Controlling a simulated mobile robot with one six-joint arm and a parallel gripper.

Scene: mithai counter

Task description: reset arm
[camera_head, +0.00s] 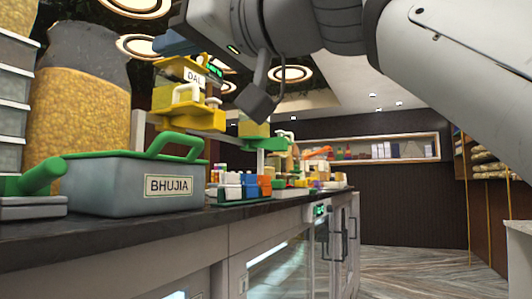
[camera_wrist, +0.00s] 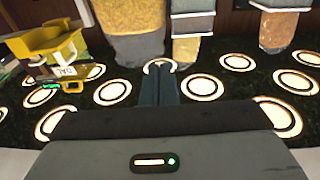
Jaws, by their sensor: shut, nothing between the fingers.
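My gripper (camera_wrist: 158,72) shows in the wrist view with its two dark teal fingers together and nothing between them. In the head view its fingertips (camera_head: 168,43) are high at the upper left, above the counter, beside the yellow dispenser labelled DAL (camera_head: 187,75) in the picture. I cannot tell how far the fingers are from it. My arm comes in from the upper right. The dispenser also shows upside down at the left of the wrist view (camera_wrist: 50,45).
A grey BHUJIA bin (camera_head: 120,190) with a green handle stands on the dark counter (camera_head: 150,235). A big jar of yellow snacks (camera_head: 80,100) and stacked clear boxes (camera_head: 12,90) are at left. Small coloured containers (camera_head: 240,187) stand farther along. The floor (camera_head: 430,275) at right is clear.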

